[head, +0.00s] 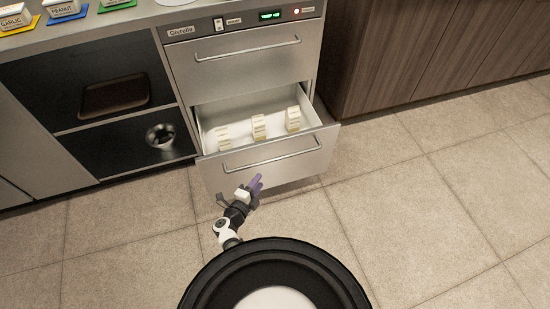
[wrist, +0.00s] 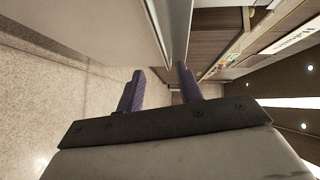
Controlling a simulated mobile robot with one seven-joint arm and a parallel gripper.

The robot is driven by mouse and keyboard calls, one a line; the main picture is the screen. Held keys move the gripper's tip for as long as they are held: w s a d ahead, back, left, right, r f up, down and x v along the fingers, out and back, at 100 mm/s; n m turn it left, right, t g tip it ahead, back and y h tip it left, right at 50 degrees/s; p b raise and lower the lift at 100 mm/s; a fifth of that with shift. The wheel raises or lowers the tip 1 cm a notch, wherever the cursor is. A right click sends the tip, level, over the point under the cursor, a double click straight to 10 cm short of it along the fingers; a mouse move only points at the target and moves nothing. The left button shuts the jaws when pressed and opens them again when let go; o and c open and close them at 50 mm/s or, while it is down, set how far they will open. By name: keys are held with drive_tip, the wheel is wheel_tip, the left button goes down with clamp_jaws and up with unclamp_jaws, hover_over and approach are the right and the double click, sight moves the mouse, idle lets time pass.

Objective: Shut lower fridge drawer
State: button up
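The lower fridge drawer (head: 225,174) is pulled out of the steel fridge unit, with its front panel and bar handle facing my arm. Several stacks of pale blocks stand inside it. My gripper (head: 257,182), with purple fingers, is low in front of the drawer's front panel, below the handle. Whether it touches the panel I cannot tell. In the wrist view the two fingers (wrist: 160,82) are apart with nothing held between them. A steel panel (wrist: 105,25) fills the upper left there, close beyond the fingers.
The upper drawer (head: 240,65) is shut above. An open shelf with a brown tray (head: 114,96) and a metal bowl (head: 160,136) is at the left. Wooden cabinets (head: 430,50) stand at the right. The tiled floor (head: 420,200) is clear.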

sight(274, 159)
drive_tip(key=b+x, duration=0.5)
drive_tip(key=x, duration=0.8)
drive_tip(key=shift+a+b, duration=0.1)
drive_tip(key=shift+b, duration=0.3)
drive_tip(key=shift+w, duration=0.35)
clamp_jaws()
